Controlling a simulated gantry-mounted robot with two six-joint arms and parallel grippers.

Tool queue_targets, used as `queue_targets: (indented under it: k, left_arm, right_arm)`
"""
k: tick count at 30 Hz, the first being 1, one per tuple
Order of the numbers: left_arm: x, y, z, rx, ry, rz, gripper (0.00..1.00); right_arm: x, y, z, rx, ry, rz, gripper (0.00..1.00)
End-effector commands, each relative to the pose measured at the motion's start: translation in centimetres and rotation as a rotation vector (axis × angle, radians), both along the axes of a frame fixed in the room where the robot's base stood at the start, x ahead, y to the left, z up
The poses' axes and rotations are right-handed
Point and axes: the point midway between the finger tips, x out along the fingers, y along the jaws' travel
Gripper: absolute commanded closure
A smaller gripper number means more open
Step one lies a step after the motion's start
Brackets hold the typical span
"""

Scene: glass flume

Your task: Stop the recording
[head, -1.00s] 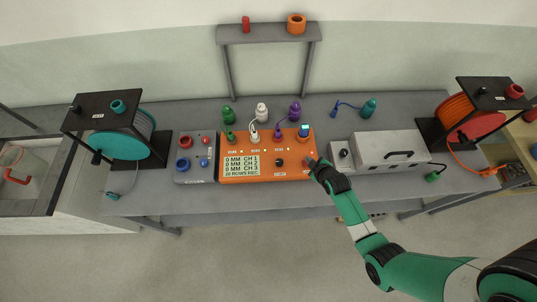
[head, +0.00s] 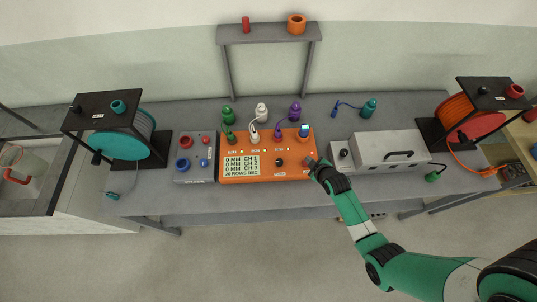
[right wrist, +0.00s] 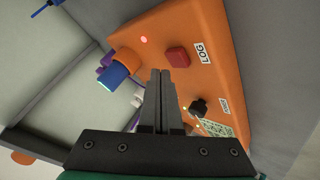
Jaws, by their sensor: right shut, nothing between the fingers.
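The orange recorder box (head: 255,175) stands on the grey bench, and its screen (head: 241,165) shows three 0 MM channel lines and a bottom row that seems to read "20 ROWS REC". In the right wrist view, a red square button (right wrist: 178,56) sits beside the LOG label (right wrist: 206,54). A small red light (right wrist: 143,40) glows near it. My right gripper (head: 311,162) is shut and empty at the box's right end. In the wrist view its fingertips (right wrist: 160,73) appear just below the red button; contact cannot be told. My left gripper is out of view.
A black knob (right wrist: 198,107) and a blue-and-orange plug (right wrist: 113,75) are close to the fingers. A grey box with red and blue knobs (head: 195,160) stands left, a pale case (head: 392,150) right. Cable reels flank the bench.

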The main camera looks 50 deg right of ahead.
Motion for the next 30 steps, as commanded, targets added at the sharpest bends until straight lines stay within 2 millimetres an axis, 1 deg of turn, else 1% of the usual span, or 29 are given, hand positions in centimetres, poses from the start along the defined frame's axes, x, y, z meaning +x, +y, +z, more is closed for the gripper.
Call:
queue_targets:
  k: [8,17,30]
  left_arm:
    - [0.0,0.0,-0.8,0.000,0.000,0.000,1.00]
    - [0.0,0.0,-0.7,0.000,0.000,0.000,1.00]
    - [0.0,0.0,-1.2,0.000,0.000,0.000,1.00]
  right_arm:
    - [0.0,0.0,-1.0,0.000,0.000,0.000,1.00]
    - [0.0,0.0,-0.9,0.000,0.000,0.000,1.00]
    - [0.0,0.0,-1.4,0.000,0.000,0.000,1.00]
